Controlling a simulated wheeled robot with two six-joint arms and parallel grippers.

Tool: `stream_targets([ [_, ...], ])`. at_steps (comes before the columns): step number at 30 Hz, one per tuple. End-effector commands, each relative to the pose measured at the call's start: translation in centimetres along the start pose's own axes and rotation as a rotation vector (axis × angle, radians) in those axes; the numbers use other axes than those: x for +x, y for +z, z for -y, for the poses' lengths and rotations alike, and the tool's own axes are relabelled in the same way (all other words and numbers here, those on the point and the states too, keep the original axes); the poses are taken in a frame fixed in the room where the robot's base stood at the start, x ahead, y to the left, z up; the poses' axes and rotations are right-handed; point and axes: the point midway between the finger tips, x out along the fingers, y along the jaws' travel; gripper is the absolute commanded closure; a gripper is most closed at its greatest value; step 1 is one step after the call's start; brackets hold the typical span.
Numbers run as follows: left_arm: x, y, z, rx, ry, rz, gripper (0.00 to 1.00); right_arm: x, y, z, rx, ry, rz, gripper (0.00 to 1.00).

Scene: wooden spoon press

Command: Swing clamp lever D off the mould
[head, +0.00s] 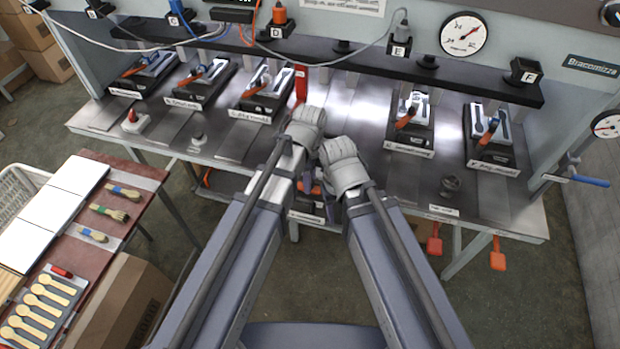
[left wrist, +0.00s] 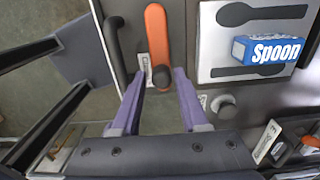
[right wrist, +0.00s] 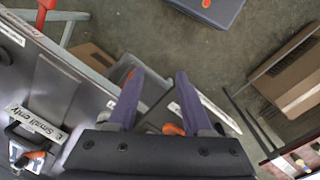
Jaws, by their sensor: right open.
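In the left wrist view an orange lever (left wrist: 156,35) with a dark round knob (left wrist: 163,76) and a small white tag stands left of a pale plate (left wrist: 215,40) with dark spoon-shaped recesses. I cannot read a letter D on it. My left gripper (left wrist: 159,73) is open, with its fingertips on either side of the knob; contact cannot be told. In the head view my forearms hide much of this spot below the D label (head: 275,33). My right gripper (right wrist: 159,73) is open and empty over the bench's front edge and the floor.
A blue block marked Spoon (left wrist: 268,50) lies on the plate. Other moulds with orange levers (head: 412,120) line the bench to both sides. A side table (head: 140,172) with brushes and wooden spoons is at left. Cardboard boxes (head: 125,300) stand on the floor.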

Motion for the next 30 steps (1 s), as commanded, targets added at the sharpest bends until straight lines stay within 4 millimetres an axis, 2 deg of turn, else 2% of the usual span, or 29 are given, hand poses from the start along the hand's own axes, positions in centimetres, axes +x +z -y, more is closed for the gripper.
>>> stream_targets([
  [1, 0.0, 0.0, 0.0, 0.000, -0.001, 0.000, 0.49, 0.0, 0.0, 0.0, 0.000, 0.000, 0.000, 0.50],
  [4, 0.0, 0.0, 0.1, -0.001, -0.001, 0.000, 0.40, 0.0, 0.0, 0.0, 0.000, 0.000, 0.000, 0.50],
  [17, -0.7, 0.0, 0.1, -0.001, -0.002, 0.000, 0.40, -0.7, 0.0, -0.1, 0.000, 0.000, 0.000, 0.50],
  [23, -2.6, 0.0, 0.1, -0.001, -0.002, 0.000, 0.40, -2.6, 0.1, -0.2, -0.001, 0.000, 0.000, 0.50],
  [30, -5.8, 0.0, 0.1, -0.001, -0.001, 0.000, 0.40, -5.8, 0.3, -0.6, -0.002, 0.000, 0.000, 0.50],
])
